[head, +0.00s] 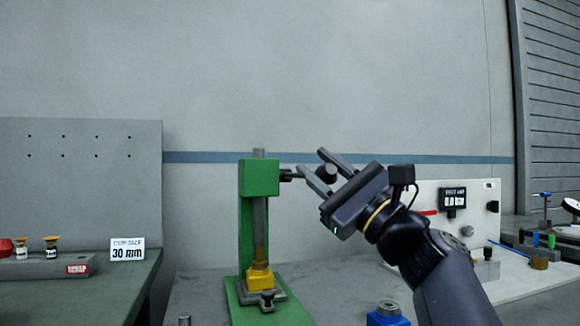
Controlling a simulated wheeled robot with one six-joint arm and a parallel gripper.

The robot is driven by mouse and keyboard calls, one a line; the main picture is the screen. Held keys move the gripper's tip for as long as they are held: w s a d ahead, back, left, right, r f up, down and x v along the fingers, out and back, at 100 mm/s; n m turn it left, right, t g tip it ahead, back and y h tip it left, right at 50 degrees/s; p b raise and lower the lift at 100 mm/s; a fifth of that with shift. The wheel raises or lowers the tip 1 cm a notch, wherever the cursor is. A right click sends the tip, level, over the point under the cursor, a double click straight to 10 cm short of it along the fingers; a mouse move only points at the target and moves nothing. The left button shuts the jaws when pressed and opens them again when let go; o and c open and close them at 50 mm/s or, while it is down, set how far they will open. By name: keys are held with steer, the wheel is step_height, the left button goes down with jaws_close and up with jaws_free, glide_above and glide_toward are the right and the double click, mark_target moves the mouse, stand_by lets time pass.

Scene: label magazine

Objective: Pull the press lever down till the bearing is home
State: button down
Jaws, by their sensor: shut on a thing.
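The green arbor press (246,215) stands upright on the bench, with its grey ram (259,215) running down from the head. The press lever (288,174) sticks out from the right side of the head, about level. Its dark round knob (326,173) sits between the fingers of my gripper (312,162). My gripper is shut on the knob, reaching in from the right. A brass-coloured piece (260,254) under the ram meets a yellow block (259,276) on the press base. I cannot tell the bearing apart clearly or see how deep it sits.
A white panel with a small display (453,202) stands behind my arm at the right. A blue block (388,315) sits at the front edge. A left bench holds small bottles and a "30 mm" card (127,250). Air left of the press is clear.

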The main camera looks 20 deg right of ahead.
steer(key=shift+f, duration=0.6)
steer(key=c, duration=1.1)
jaws_free()
steer(key=shift+s+a, duration=0.1)
steer(key=v, duration=1)
steer(key=shift+s+d+f+p, duration=0.15)
steer(key=shift+s+d+p, duration=0.15)
steer(key=shift+p, duration=0.1)
